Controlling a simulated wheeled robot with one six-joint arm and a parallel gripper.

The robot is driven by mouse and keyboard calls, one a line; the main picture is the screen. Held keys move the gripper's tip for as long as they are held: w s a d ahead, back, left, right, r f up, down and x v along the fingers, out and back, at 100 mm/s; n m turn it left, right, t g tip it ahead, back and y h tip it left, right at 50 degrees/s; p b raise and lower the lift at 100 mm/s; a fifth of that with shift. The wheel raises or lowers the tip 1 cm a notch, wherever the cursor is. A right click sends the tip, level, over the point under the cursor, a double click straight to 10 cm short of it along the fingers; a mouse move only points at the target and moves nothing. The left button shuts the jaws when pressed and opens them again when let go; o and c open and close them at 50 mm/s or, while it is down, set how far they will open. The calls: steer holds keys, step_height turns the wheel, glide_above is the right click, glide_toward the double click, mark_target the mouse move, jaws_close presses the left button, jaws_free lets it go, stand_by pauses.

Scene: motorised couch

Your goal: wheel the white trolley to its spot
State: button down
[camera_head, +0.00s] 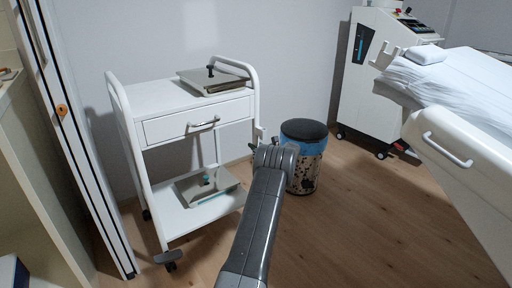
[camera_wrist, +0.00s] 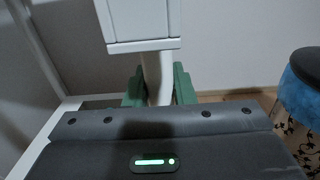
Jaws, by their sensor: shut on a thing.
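The white trolley (camera_head: 160,97) stands upright on the floor at the left in the head view, near the back wall. It has a drawer with a grey handle, a lower shelf, curved rails at both ends and dark castors. My gripper (camera_wrist: 159,88) is at the trolley's right side. Its green fingers are shut on a white upright post (camera_wrist: 157,72) of the trolley in the wrist view. In the head view my wrist hides most of the fingers and the place of the grasp.
A grey hinged-looking box (camera_head: 213,82) lies on the trolley's top, another (camera_head: 207,186) on its lower shelf. A white machine (camera_head: 378,85) and the couch (camera_head: 468,140) are farther right. A door frame (camera_head: 85,150) is left.

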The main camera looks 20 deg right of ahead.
steer(key=shift+w+r, duration=0.15)
steer(key=shift+r, duration=0.05)
steer(key=c, duration=1.2)
jaws_free()
steer(key=shift+w+a+f, duration=0.15)
steer(key=p+v, duration=0.4)
steer(key=v, duration=1)
steer(key=shift+w, duration=0.15)
steer(key=b+x, duration=0.4)
steer(key=x, duration=0.9)
